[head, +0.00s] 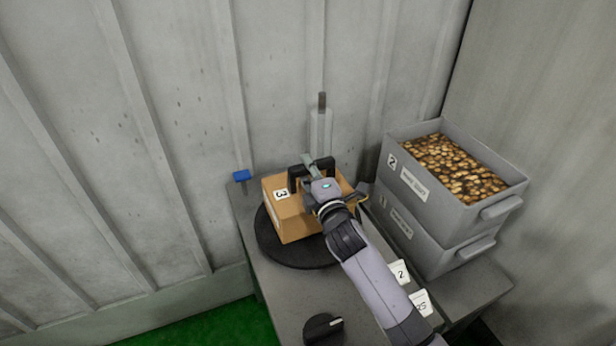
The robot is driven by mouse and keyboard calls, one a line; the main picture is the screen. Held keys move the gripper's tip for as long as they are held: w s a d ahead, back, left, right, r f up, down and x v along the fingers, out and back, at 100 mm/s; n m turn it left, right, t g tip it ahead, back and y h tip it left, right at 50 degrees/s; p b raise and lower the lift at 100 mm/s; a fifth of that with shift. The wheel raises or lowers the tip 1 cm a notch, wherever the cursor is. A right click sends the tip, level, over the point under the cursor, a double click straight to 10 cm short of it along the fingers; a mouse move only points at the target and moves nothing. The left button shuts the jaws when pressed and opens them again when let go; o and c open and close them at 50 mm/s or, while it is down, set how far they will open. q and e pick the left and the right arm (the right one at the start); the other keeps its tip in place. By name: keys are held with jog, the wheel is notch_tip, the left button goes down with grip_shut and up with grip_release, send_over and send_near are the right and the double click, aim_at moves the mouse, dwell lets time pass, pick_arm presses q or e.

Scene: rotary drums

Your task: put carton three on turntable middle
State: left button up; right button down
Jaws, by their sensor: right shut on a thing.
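Carton three (294,221), a brown box with a white label reading 3, is over the round black turntable (270,246) on the grey table. It covers much of the disc, and I cannot tell whether it touches it. My right gripper (312,172) is shut on the carton's black handle (294,176) at the top. My right arm comes in from the lower right and hides the carton's right part and some of the turntable. My left gripper is not in view.
Two stacked grey bins stand right of the turntable; the upper bin (480,209) holds brown lumps. A black knob (323,328) is at the table's front. White cards marked 2 (400,272) and 3S (421,302) lie beside my arm. A corrugated wall (150,120) closes the back.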

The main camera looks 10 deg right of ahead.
jog(key=shift+f, duration=1.15)
jog(key=shift+f, duration=0.15)
jog(key=c, duration=1.4)
grip_release()
jog(key=shift+f, duration=0.1)
jog(key=shift+r, duration=0.2)
jog(key=shift+s+d+b, duration=0.25)
jog(key=shift+s+b, duration=0.05)
jog(key=shift+s, duration=1.7)
jog(key=shift+s+d+b, duration=0.3)
jog(key=shift+s, duration=1.7)
jog(key=shift+s+d+b, duration=0.25)
jog(key=shift+s+b, duration=0.05)
jog(key=shift+s, duration=1.7)
